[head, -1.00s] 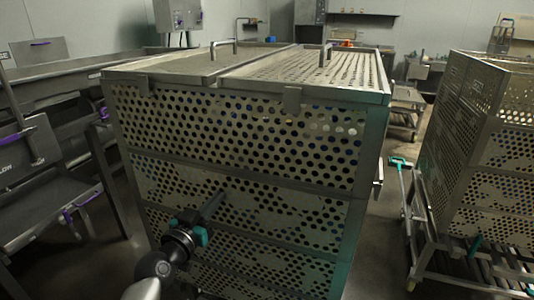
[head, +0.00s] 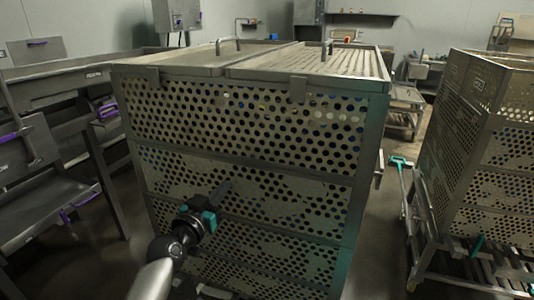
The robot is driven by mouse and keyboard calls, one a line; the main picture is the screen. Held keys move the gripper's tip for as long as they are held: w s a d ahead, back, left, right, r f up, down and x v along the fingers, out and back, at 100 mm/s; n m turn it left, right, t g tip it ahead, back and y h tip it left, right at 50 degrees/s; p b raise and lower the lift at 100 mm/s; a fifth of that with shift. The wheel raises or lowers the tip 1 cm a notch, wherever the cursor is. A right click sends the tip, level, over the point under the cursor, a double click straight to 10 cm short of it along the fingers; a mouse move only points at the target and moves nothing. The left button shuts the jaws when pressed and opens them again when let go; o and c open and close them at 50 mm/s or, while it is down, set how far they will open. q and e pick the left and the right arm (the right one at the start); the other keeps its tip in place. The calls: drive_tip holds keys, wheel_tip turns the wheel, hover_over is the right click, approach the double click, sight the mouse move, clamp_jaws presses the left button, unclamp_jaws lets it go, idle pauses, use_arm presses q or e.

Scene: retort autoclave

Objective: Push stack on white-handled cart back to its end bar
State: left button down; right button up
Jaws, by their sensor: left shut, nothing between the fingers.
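A tall stack of perforated metal baskets (head: 250,172) fills the middle of the head view, with lids (head: 300,62) and small upright handles on top. My left gripper (head: 222,190) is shut and empty. Its fingers point at the lower left part of the stack's near face and appear to be against it; exact contact is hard to tell. The cart under the stack, its white handle and its end bar are hidden behind the stack or below the frame. My right gripper is not in view.
Another basket stack (head: 480,150) stands on a cart (head: 470,275) at the right, with a teal-ended handle (head: 400,162) beside it. A narrow floor gap separates the stacks. Metal benches with purple handles (head: 105,108) stand on the left.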

use_arm(q)
drive_tip(key=shift+w+r, duration=0.25)
drive_tip(key=shift+w+d+b, duration=0.1)
drive_tip(key=shift+w+b, duration=0.05)
drive_tip(key=shift+b, duration=0.15)
drive_tip(key=p+v, duration=0.2)
drive_tip(key=v, duration=0.5)
drive_tip(key=shift+f+p, duration=0.25)
drive_tip(key=shift+p, duration=0.1)
